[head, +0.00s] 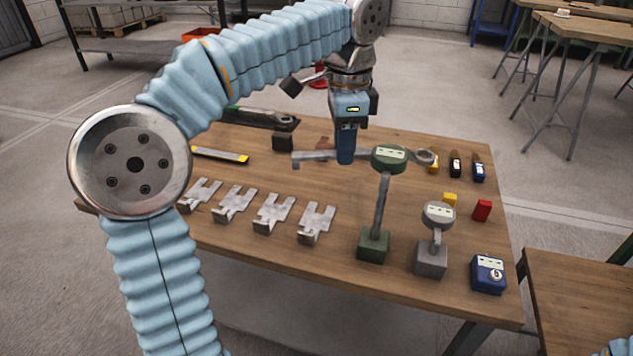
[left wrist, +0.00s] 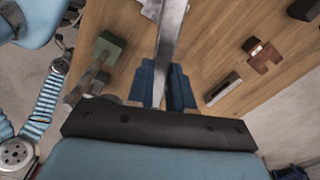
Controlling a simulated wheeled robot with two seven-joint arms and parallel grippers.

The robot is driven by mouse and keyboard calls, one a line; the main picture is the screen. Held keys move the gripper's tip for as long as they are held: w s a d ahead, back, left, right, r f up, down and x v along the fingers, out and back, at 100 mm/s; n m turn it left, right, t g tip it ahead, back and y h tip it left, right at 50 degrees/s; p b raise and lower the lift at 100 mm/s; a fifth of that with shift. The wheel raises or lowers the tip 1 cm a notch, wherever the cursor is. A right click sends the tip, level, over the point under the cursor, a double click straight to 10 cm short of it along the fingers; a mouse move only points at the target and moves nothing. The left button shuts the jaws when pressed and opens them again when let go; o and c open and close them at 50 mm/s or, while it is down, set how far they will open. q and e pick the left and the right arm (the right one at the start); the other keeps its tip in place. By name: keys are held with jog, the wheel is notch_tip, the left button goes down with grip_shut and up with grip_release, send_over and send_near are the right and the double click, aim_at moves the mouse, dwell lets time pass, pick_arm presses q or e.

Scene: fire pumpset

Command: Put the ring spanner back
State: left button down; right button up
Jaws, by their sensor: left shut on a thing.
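My left gripper (head: 346,158) hangs over the middle of the wooden table (head: 290,190) with its blue fingers pointing down. It is shut on the ring spanner (head: 318,155), a long grey tool held level above the table. The ring end lies to the right, and the other end sticks out to the left. The green gauge head covers part of the spanner in the head view. In the left wrist view the spanner (left wrist: 172,35) runs between the two blue fingertips (left wrist: 162,85). My right gripper is not in view.
A green stand (head: 373,246) and a grey stand (head: 431,260) carry gauge heads near the front. A blue box (head: 488,274) sits at the front right corner. Several metal brackets (head: 273,212) line the front left. A black tray (head: 255,117) lies at the back left.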

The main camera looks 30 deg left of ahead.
pick_arm(q)
jog(key=w+a+f, duration=0.1)
jog(key=a+f, duration=0.1)
jog(key=a, duration=0.1)
jog(key=w+a+f, duration=0.2)
jog(key=a+f, duration=0.1)
jog(key=a, duration=0.1)
jog(key=w+a+f, duration=0.2)
jog(key=a+f, duration=0.1)
jog(key=a, duration=0.1)
jog(key=shift+w+f, duration=0.15)
jog(key=shift+w+a+f, duration=0.15)
jog(key=shift+a+f, duration=0.2)
jog(key=shift+f, duration=0.1)
jog(key=shift+w+a+f+b, duration=0.15)
jog(key=shift+f+b, duration=0.15)
jog(key=shift+f, duration=0.6)
jog(key=shift+a+f+b, duration=0.1)
jog(key=shift+f+b, duration=0.15)
jog(key=shift+f, duration=0.6)
jog(key=shift+f, duration=0.15)
jog(key=c, duration=1)
grip_release()
notch_tip(320, 180, up, 12)
jog(key=p, duration=0.3)
